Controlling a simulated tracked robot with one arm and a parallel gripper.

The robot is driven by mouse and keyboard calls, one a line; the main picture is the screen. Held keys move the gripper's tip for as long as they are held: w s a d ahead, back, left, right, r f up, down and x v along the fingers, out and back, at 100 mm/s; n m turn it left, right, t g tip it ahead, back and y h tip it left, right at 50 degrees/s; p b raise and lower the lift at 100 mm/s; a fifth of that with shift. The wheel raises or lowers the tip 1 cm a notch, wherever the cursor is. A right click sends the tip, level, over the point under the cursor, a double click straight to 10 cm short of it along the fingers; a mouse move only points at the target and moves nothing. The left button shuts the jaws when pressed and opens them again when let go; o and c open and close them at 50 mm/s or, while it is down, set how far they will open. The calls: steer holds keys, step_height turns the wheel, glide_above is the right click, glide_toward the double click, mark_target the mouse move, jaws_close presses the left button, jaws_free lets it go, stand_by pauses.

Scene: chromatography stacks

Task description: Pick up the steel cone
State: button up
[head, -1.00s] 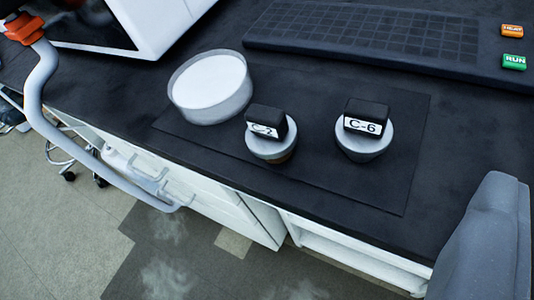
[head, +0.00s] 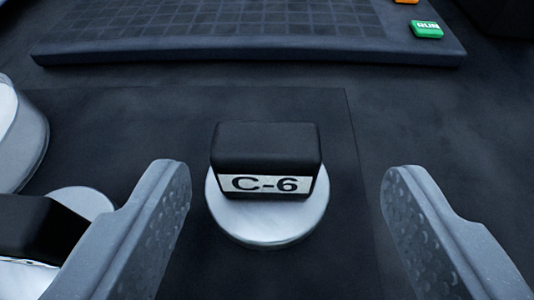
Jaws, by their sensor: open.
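A silvery metal piece (head: 266,228) with a round top stands upright on a dark mat (head: 130,125). It carries a black block handle labelled C-6 (head: 265,150). Its sides narrow downward in the earlier view, so it looks like the steel cone; now its lower part is mostly hidden under its top. My gripper (head: 288,178) is open, with one finger on each side of the C-6 piece. Clear gaps show between both fingers and the piece, and nothing is held.
The C-2 piece (head: 85,202), with a black handle, stands at the lower left, partly hidden by my left finger. A pale round dish (head: 20,145) is at the left edge. A raised gridded panel (head: 220,22) with a green RUN button (head: 427,29) lies behind.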

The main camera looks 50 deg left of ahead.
mark_target(261, 179)
steer(key=b+x, duration=0.1)
steer(key=x, duration=0.3)
steer(key=shift+s+a+f+b, duration=0.2)
steer(key=shift+s+a+b, duration=0.05)
steer(key=shift+a+b, duration=0.15)
steer(key=shift+w+a+f, duration=0.15)
steer(key=shift+w+a, duration=0.15)
steer(key=c, duration=1.2)
